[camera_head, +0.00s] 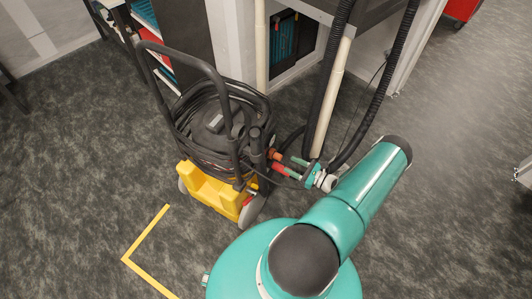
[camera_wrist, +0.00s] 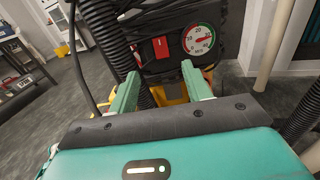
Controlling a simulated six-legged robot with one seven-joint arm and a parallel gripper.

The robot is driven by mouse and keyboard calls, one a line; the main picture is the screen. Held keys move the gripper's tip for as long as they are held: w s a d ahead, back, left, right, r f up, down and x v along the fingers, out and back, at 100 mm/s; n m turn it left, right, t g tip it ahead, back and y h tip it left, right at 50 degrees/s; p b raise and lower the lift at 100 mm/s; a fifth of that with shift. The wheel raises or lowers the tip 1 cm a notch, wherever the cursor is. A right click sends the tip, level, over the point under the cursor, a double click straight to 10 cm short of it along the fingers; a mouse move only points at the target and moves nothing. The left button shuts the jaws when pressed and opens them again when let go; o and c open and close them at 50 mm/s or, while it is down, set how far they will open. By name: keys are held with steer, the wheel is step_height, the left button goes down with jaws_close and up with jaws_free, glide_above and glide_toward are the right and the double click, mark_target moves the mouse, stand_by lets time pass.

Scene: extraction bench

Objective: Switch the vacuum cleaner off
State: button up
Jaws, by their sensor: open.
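The vacuum cleaner (camera_head: 212,125) stands upright on the carpet, with a black body, a black tube handle and a yellow base (camera_head: 208,190). In the wrist view its dark panel (camera_wrist: 182,67) carries a red rocker switch (camera_wrist: 161,48) with a small white mark. I cannot tell which way the rocker is tipped. A round gauge (camera_wrist: 198,38) sits just right of the switch. My gripper (camera_head: 288,166) is at the right side of the cleaner. In the wrist view my gripper (camera_wrist: 160,71) is open and empty, its green fingers spread below the switch and apart from it.
Black ribbed hoses (camera_head: 331,75) and a pale post (camera_head: 332,95) stand close behind my gripper, beside a bench (camera_head: 375,20). A ribbed hose (camera_wrist: 107,38) also runs left of the panel. Yellow tape (camera_head: 145,236) marks the open carpet at front left.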

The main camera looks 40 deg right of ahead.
steer(key=x, duration=1.2)
steer(key=shift+w+a, duration=0.15)
steer(key=shift+w, duration=0.05)
steer(key=c, duration=1)
steer(key=shift+f+t+y, duration=0.25)
steer(key=shift+t+y, duration=0.05)
steer(key=shift+t, duration=0.6)
steer(key=shift+f+t+y, duration=0.25)
steer(key=shift+t+y, duration=0.05)
steer(key=shift+t, duration=0.6)
steer(key=shift+s, duration=0.1)
steer(key=o, duration=1)
steer(key=shift+s, duration=0.1)
steer(key=v, duration=1.3)
steer(key=shift+s, duration=0.25)
